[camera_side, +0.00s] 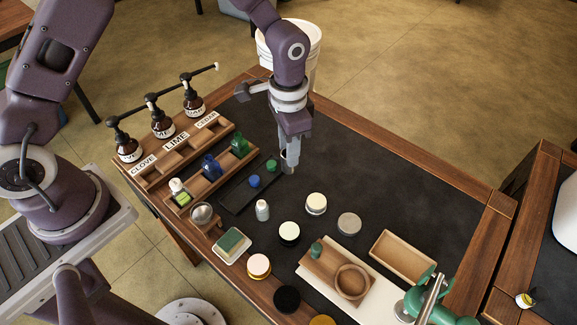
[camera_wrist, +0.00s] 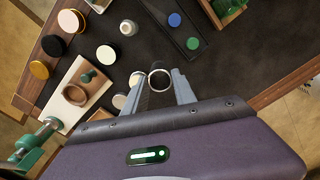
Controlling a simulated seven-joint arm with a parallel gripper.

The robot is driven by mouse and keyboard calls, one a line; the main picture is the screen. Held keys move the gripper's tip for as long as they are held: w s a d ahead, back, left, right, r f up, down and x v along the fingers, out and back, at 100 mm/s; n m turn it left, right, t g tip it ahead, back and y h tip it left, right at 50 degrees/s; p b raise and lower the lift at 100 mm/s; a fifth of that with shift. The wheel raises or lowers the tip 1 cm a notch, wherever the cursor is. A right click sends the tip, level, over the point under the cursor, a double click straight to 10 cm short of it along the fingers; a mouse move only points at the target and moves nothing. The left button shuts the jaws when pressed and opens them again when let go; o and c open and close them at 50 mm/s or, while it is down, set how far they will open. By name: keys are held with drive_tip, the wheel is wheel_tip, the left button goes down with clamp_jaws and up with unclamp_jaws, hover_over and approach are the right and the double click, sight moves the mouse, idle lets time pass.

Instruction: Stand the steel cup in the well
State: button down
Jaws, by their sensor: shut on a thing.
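The steel cup (camera_side: 290,158) is held upright between the fingers of my gripper (camera_side: 288,148), above the dark mat near its back middle. In the wrist view its round open rim (camera_wrist: 159,72) shows between the two fingertips (camera_wrist: 160,82). My gripper is shut on the cup. A round wooden ring around a hollow, which looks like the well (camera_side: 352,283), sits on a wooden board at the front right; it also shows at the left of the wrist view (camera_wrist: 75,95). A green peg (camera_side: 317,249) stands beside it. The cup is well apart from the ring.
Several round lids and jars, such as a white-topped one (camera_side: 316,203) and a grey one (camera_side: 349,223), stand between the cup and the board. An open wooden tray (camera_side: 403,257) and a green clamp-like tool (camera_side: 428,300) are at right. Bottle racks (camera_side: 177,148) stand left.

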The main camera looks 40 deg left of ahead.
drive_tip(key=w+a+r+n, duration=0.15)
drive_tip(key=a+n, duration=0.25)
drive_tip(key=a, duration=1.1)
drive_tip(key=w+a+r+n, duration=0.15)
drive_tip(key=a+n, duration=0.35)
drive_tip(key=a, duration=1)
drive_tip(key=shift+s+f, duration=0.15)
drive_tip(key=shift+f, duration=2.15)
drive_tip(key=shift+s+f, duration=0.1)
drive_tip(key=shift+f, duration=2.15)
drive_tip(key=shift+f, duration=0.1)
drive_tip(key=shift+f, duration=0.85)
drive_tip(key=shift+f, duration=0.25)
